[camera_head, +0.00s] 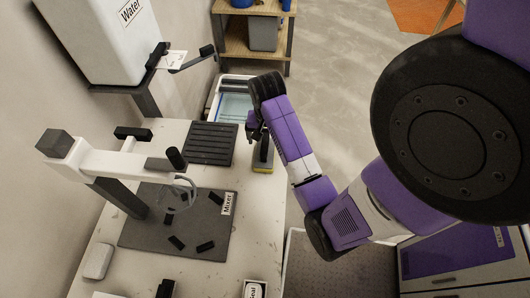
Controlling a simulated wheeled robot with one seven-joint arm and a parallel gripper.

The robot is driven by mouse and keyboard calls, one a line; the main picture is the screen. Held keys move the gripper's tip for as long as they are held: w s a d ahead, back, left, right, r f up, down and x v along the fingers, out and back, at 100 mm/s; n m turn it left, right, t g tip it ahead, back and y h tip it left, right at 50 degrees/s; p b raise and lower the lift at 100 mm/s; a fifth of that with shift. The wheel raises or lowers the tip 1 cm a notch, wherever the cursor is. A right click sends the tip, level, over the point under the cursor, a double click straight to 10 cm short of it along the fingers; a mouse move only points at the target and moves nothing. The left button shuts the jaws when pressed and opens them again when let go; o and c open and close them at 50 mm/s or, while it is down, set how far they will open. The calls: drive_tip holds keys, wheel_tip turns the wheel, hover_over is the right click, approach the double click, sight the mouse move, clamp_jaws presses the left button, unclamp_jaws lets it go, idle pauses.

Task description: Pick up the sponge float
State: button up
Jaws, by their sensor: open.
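The sponge float (263,166), with a yellow layer at its base and a dark grey upper part, rests near the right edge of the white worktable (187,130). My gripper (256,134) is above its far end, at the end of my purple and black arm. The jaws are open, though they are small and dark here. The arm covers part of the float's far end, and I cannot tell whether the fingers touch it.
A black ribbed tray (208,143) lies just left of the float. A mixer (120,160) stands over a dark mat (150,238) with several black pieces. A water basin (233,106) is behind, beside a white water tank (100,40). Open floor (335,100) lies to the right.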

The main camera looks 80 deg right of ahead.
drive_tip(key=f, duration=0.2)
drive_tip(key=f+p, duration=0.1)
drive_tip(key=f, duration=0.4)
drive_tip(key=shift+w+d+f, duration=0.15)
drive_tip(key=shift+w+f, duration=0.05)
drive_tip(key=shift+w, duration=0.2)
drive_tip(key=shift+c, duration=0.4)
drive_tip(key=c, duration=1.6)
